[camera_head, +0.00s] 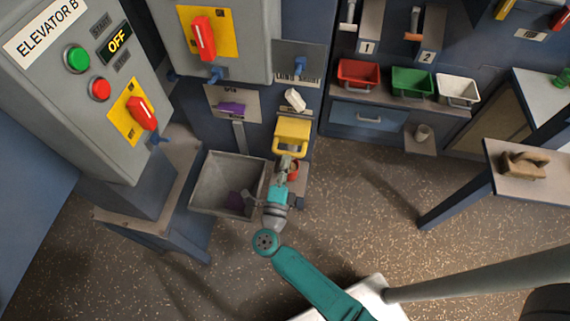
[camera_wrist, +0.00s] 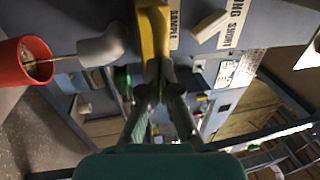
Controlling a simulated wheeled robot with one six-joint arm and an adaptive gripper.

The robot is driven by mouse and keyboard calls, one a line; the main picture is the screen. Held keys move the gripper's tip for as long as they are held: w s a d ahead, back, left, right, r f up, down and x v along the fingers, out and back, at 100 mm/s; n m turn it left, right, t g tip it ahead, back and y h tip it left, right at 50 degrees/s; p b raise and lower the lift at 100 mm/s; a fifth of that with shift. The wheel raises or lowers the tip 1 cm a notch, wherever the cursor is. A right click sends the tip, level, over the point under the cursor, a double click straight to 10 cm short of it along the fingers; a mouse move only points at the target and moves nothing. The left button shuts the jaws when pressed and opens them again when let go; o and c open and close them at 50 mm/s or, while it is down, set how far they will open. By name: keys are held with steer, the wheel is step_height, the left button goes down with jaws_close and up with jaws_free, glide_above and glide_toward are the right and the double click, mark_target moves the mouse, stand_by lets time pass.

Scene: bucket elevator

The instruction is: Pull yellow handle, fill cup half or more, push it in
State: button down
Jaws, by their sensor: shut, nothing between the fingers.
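The yellow handle (camera_head: 292,136) is on the front of the machine, in the middle of the head view. It also shows at the top of the wrist view (camera_wrist: 153,32). My gripper (camera_head: 286,161) is shut and empty, its fingertips (camera_wrist: 160,68) at the handle's near edge; I cannot tell whether they touch it. The red cup (camera_wrist: 24,62) is at the left of the wrist view, with brown material inside. A thin tan stream runs from a grey spout (camera_wrist: 103,46) to the cup. In the head view the cup (camera_head: 293,171) is partly hidden by my gripper.
A grey hopper (camera_head: 225,183) stands left of my gripper. The Elevator B panel (camera_head: 75,85) is at far left. Red, green and white bins (camera_head: 358,74) sit on a shelf at the right. A bench (camera_head: 530,188) is at far right, with open floor before it.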

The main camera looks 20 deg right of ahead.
mark_target(290, 141)
steer(key=x, duration=0.4)
steer(key=f+x, duration=0.1)
steer(key=x, duration=0.1)
steer(key=shift+w, duration=0.15)
steer(key=shift+r, duration=0.1)
